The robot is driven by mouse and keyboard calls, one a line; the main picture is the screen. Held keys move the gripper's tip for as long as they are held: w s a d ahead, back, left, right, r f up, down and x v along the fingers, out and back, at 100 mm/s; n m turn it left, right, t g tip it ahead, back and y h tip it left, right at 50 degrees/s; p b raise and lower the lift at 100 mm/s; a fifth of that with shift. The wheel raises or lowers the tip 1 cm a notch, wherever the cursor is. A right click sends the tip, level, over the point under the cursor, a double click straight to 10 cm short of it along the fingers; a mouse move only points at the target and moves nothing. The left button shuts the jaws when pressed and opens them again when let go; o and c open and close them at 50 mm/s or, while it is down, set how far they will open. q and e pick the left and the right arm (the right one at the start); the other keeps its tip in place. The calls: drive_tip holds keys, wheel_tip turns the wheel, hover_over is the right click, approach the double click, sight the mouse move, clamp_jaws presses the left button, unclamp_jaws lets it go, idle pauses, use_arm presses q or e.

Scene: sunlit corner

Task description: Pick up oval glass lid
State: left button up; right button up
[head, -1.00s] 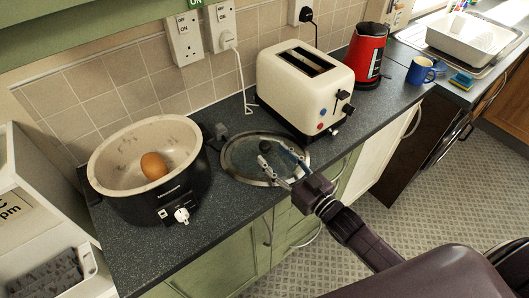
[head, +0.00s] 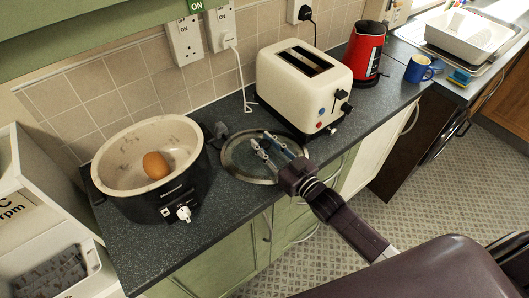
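The oval glass lid (head: 236,160) lies flat on the dark worktop between the slow cooker and the toaster. It has a metal rim. My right gripper (head: 261,140) is over the lid, reaching in from the lower right. Its two fingers are apart, with a gap between them, around where the lid's dark knob sits. The knob is now hidden or hard to make out, and I cannot tell whether the fingers touch it. My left gripper is not in view.
A black slow cooker (head: 157,205) with an egg (head: 155,165) inside stands left of the lid. A cream toaster (head: 300,95) stands close behind right. A red kettle (head: 366,52) and blue mug (head: 418,70) are farther right. The worktop's front edge is near the lid.

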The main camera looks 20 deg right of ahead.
clamp_jaws()
drive_tip(key=shift+r, duration=0.1)
